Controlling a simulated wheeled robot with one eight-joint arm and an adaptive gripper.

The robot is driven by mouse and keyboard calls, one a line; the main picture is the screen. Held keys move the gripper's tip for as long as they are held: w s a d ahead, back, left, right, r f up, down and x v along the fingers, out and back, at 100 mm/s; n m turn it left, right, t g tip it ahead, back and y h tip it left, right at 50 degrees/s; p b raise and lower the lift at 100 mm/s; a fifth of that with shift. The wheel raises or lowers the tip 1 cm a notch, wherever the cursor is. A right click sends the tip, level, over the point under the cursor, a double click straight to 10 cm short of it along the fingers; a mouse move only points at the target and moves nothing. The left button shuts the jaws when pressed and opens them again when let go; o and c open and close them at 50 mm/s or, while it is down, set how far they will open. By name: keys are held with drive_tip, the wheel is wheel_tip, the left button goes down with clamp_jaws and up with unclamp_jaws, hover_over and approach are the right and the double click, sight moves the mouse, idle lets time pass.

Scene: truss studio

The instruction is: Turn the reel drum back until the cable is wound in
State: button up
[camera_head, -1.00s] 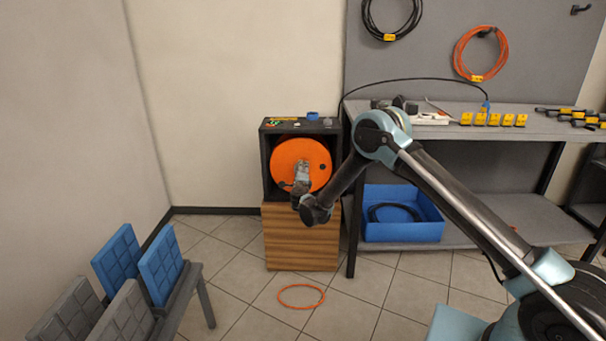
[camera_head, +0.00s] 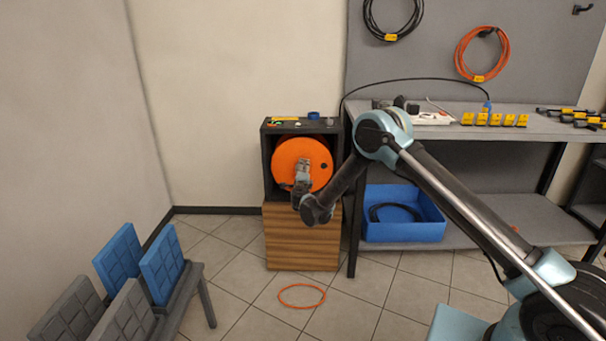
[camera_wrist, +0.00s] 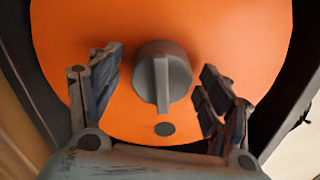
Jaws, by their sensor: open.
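The orange reel drum (camera_head: 288,163) sits upright in a dark open-fronted box (camera_head: 267,180) on a wooden cabinet. In the wrist view the drum face (camera_wrist: 225,40) fills most of the picture. A grey knob with a raised ridge (camera_wrist: 163,76) is at its middle, the ridge close to upright. A dark round spot (camera_wrist: 165,129) lies just below the knob. My gripper (camera_wrist: 160,88) is open, one finger on each side of the knob, with gaps visible on both sides. In the head view my gripper (camera_head: 302,172) covers part of the drum. A black cable (camera_head: 420,79) runs from behind the box to the bench.
The wooden cabinet (camera_head: 300,240) stands beside the grey bench (camera_head: 545,125). A blue bin (camera_head: 405,230) with a dark coil is on the lower shelf. An orange ring (camera_head: 301,296) lies on the floor. A rack of blue and grey panels (camera_head: 160,265) stands at left.

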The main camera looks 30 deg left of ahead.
drive_tip(key=v, duration=1.2)
drive_tip(key=shift+s, duration=0.1)
drive_tip(key=s+d+m, duration=0.3)
drive_tip(key=s+m, duration=0.2)
drive_tip(key=m, duration=1)
drive_tip(key=x, duration=1.7)
drive_tip(key=shift+w+a+f, duration=0.1)
drive_tip(key=shift+w+f, duration=0.05)
drive_tip(key=shift+w, duration=0.1)
drive_tip(key=shift+c, duration=0.3)
drive_tip(key=c, duration=1.5)
